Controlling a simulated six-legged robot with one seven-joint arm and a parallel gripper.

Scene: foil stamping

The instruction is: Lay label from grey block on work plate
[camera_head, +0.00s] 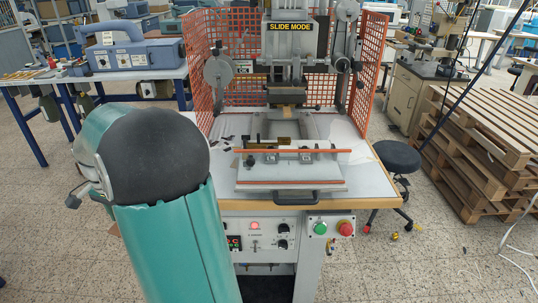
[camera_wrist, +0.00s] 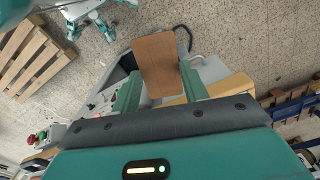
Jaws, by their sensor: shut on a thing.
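My gripper (camera_wrist: 158,76) is shut on a brown rectangular label (camera_wrist: 157,57), which shows between its two green fingers in the wrist view. The label juts out past the fingertips, above a grey surface (camera_wrist: 212,72) with a dark handle. I cannot tell whether it touches that surface. In the head view the work plate (camera_head: 265,184) is at the front of the stamping machine, with orange strips along it. The gripper and label are not visible in the head view, where my teal arm fills the left. I cannot make out the grey block clearly.
The press head (camera_head: 290,45) stands over the back of the machine table, with orange mesh guards (camera_head: 371,70) on both sides. Green and red buttons (camera_head: 345,228) are on the front. A black stool (camera_head: 397,156) and wooden pallets (camera_head: 490,135) stand at the right.

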